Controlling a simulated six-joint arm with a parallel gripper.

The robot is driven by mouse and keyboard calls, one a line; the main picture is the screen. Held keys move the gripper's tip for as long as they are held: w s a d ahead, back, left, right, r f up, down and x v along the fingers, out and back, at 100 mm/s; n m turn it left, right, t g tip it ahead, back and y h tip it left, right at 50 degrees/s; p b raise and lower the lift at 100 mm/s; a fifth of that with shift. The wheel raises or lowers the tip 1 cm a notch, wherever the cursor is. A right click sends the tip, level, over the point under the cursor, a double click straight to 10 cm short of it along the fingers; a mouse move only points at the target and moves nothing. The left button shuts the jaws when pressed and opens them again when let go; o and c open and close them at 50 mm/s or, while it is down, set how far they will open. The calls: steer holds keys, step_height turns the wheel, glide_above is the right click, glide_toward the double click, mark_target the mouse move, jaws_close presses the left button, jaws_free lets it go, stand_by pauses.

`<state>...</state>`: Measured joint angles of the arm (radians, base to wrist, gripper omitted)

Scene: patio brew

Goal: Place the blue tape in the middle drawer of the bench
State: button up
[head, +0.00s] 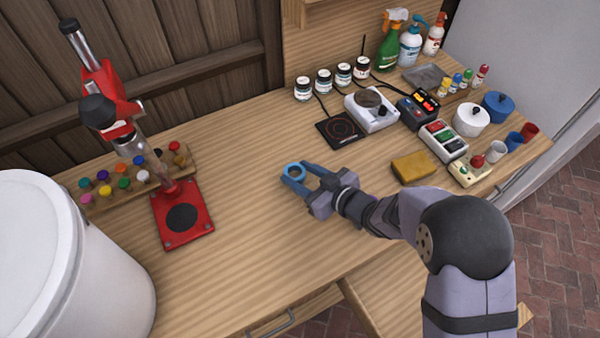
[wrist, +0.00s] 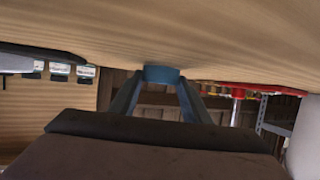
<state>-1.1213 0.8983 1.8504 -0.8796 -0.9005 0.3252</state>
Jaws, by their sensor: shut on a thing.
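The blue tape (head: 294,170) is a small ring over the middle of the wooden bench (head: 250,240). My gripper (head: 297,178) is shut on it, with the blue fingers at its sides. I cannot tell whether the tape touches the bench top or is just above it. In the wrist view the tape (wrist: 161,73) sits between the two fingertips, and the bench surface shows at the top of the picture. A drawer front with a metal handle (head: 270,324) shows at the bottom edge. A wooden part (head: 395,285) juts out below the bench front, partly behind my arm; I cannot tell which drawer it is.
A red press (head: 183,215) and a rack of coloured knobs (head: 135,180) stand left, beside a white bucket (head: 60,265). A yellow sponge (head: 414,166), scale (head: 371,112), hot plate (head: 340,130), jars and bottles fill the right and back. The bench middle is clear.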

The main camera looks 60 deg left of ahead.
steer(key=shift+f, duration=0.3)
steer(key=o, duration=1)
steer(key=shift+r, duration=0.1)
steer(key=shift+r, duration=0.15)
steer(key=b+v, duration=0.1)
steer(key=v, duration=1)
steer(key=shift+w+d+b, duration=0.1)
steer(key=shift+d+b, duration=0.2)
steer(key=shift+b, duration=0.05)
steer(key=shift+o, duration=0.6)
steer(key=shift+d+r, duration=0.1)
steer(key=shift+d, duration=0.1)
